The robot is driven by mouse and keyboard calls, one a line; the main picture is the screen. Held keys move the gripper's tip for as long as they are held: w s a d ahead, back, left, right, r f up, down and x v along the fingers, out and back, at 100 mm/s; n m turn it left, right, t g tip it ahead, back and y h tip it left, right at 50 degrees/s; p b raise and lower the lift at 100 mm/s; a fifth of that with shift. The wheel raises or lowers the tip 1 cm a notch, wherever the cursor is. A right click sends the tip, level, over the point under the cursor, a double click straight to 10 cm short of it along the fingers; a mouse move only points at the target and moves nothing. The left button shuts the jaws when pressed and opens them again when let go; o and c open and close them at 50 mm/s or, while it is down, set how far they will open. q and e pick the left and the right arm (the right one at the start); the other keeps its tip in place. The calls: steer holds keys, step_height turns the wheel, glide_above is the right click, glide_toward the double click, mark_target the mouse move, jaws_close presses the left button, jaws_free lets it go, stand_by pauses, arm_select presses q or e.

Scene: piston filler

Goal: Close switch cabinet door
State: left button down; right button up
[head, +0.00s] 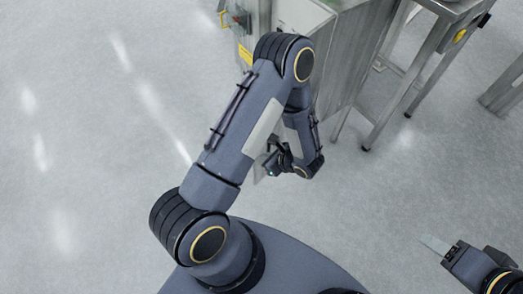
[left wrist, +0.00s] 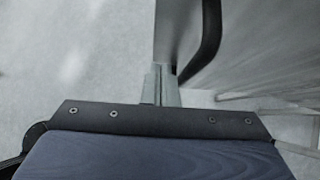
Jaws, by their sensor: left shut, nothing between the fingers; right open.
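The grey metal switch cabinet (head: 350,60) stands at the top of the head view, partly hidden behind my left arm. In the left wrist view, a grey metal panel (left wrist: 178,28) with a black curved strip along it rises just beyond my fingers; it looks like the cabinet door, but I cannot tell how far it stands open. My left gripper (head: 262,173) is low beside the cabinet. Its fingers show shut and empty in the left wrist view (left wrist: 160,84), close to the panel's lower edge; contact is unclear. My right gripper (head: 436,246) is open and empty over the floor, away from the cabinet.
A red and yellow switch (head: 238,17) sits on the machine at the top. A metal table frame (head: 425,60) with legs stands right of the cabinet. The grey floor (head: 80,120) at left is clear.

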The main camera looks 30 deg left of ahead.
arm_select(q)
steer(key=shift+w+a, duration=0.2)
steer(key=shift+a, duration=0.9)
